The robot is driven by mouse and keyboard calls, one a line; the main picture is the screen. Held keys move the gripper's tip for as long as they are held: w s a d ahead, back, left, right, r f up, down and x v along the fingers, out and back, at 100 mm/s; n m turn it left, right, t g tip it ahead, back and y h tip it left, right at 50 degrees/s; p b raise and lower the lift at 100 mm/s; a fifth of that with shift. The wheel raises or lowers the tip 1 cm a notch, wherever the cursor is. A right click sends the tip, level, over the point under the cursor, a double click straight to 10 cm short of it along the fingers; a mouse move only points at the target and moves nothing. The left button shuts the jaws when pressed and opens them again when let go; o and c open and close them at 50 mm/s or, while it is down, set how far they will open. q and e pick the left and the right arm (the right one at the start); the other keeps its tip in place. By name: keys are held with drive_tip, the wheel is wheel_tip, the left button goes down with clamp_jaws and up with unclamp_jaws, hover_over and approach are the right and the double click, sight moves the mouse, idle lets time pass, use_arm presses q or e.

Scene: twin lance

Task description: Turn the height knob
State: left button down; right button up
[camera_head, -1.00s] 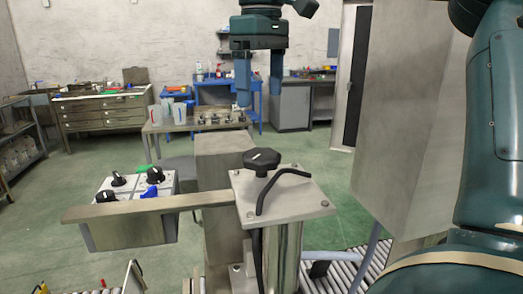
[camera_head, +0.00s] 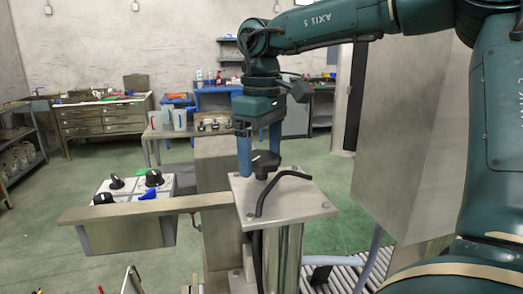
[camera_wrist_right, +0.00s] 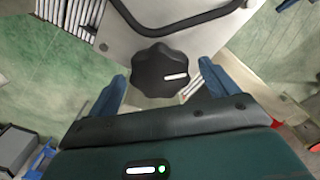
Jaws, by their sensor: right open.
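The height knob is a black lobed knob (camera_head: 266,163) with a white mark on top. It stands on a grey metal plate (camera_head: 310,205) on top of a post. My right gripper (camera_head: 259,160) points down at the knob with its blue fingers open, one on each side of it. In the right wrist view the knob (camera_wrist_right: 158,65) sits between the two spread fingertips (camera_wrist_right: 162,72), with gaps showing on both sides. I cannot tell the exact height of the tips against the knob. My left gripper is not in view.
A black bent rod (camera_head: 281,185) lies over the plate beside the knob. A metal bar (camera_head: 150,207) runs left from the plate. A control box with black knobs (camera_head: 128,190) stands behind it. A large grey cabinet (camera_head: 415,130) stands at right, near my right arm.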

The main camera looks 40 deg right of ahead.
drive_tip(key=c, duration=1)
drive_tip(key=shift+n, duration=0.4)
